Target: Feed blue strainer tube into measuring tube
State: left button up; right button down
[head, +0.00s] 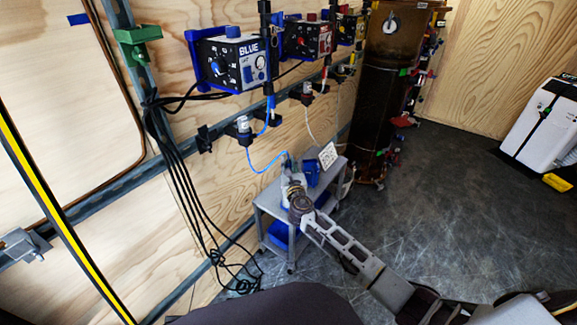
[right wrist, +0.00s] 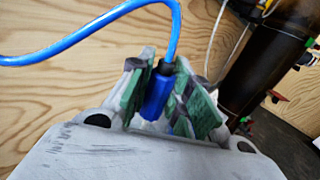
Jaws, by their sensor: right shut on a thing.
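A blue strainer tube (right wrist: 157,92), a blue cylinder with a dark collar, hangs from a looping blue hose. My right gripper (right wrist: 166,97) is shut on it between green finger pads, and its lower end is partly hidden by the gripper. In the head view my right gripper (head: 291,180) is above the small grey cart, with the blue hose (head: 262,170) running up left to a wall fitting (head: 243,130). A tall brown translucent cylinder (head: 370,100) stands behind and right; I cannot tell whether it is the measuring tube. My left gripper is not in view.
The grey cart (head: 268,207) bears a white panel (head: 328,156) and blue items. Control boxes, including one marked BLUE (head: 232,62), hang on the wooden wall. Black cables (head: 182,165) hang at left. A white machine (head: 541,125) stands at right; the floor between is open.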

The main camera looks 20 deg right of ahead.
jog(key=shift+f, duration=0.1)
jog(key=c, duration=1.2)
grip_release()
jog(key=shift+c, duration=0.2)
jog(key=shift+s, duration=0.1)
jog(key=s+a, duration=0.1)
jog(key=s, duration=1)
jog(key=shift+s+a, duration=0.25)
jog(key=shift+s, duration=0.1)
